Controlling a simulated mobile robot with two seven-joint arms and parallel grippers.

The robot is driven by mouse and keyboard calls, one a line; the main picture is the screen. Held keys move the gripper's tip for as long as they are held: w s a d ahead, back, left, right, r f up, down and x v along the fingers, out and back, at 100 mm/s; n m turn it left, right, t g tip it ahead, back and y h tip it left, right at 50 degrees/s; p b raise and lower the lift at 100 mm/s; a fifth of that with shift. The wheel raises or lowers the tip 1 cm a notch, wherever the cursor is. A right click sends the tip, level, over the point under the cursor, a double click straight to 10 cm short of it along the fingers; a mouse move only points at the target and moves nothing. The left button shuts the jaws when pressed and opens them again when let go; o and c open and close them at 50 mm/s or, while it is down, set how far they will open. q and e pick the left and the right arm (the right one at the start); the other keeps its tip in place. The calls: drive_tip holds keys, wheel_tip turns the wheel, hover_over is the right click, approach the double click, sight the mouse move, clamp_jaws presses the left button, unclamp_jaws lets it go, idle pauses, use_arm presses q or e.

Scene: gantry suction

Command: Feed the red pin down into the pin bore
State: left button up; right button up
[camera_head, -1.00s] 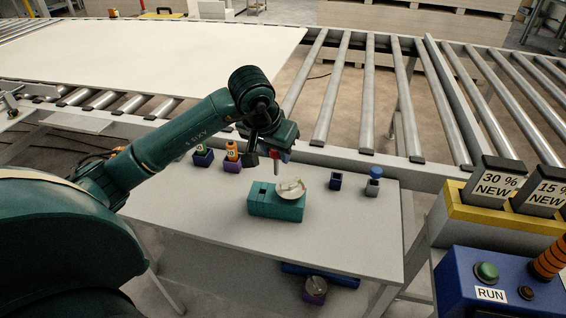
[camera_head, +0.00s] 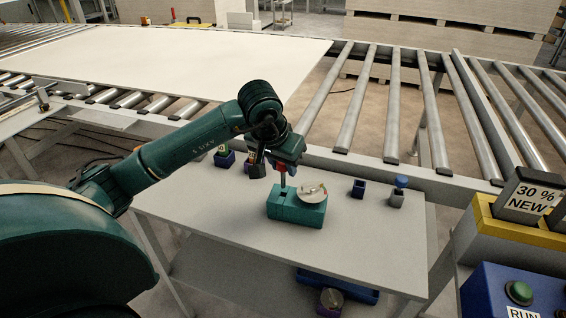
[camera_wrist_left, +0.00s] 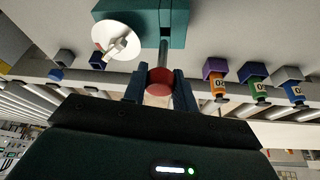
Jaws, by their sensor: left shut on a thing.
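My left gripper (camera_head: 277,166) is shut on the red pin (camera_head: 283,172) and holds it above the left part of the teal block (camera_head: 310,217). The pin's grey shaft points down at the dark opening in the block's top. In the left wrist view, the red pin head (camera_wrist_left: 159,82) sits between the fingers of the left gripper (camera_wrist_left: 160,88). The shaft reaches to the teal block (camera_wrist_left: 115,12), near its dark slot. I cannot tell whether the tip is inside the bore. A round pale disc with a small handle (camera_head: 312,190) sits on the block's right part. My right gripper is not in view.
The block stands on a grey table (camera_head: 230,230). A dark blue holder (camera_head: 358,188) and a grey holder with a blue top (camera_head: 399,192) stand to its right. Labelled pieces in holders (camera_head: 224,158) stand behind left. A roller conveyor (camera_head: 395,105) runs behind the table.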

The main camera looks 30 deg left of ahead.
sight(282, 184)
use_arm(q)
drive_tip(key=shift+f, duration=0.5)
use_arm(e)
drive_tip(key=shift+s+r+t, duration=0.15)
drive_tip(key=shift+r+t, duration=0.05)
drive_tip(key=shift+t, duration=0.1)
use_arm(q)
drive_tip(key=shift+f+b, duration=0.15)
drive_tip(key=shift+b, duration=0.2)
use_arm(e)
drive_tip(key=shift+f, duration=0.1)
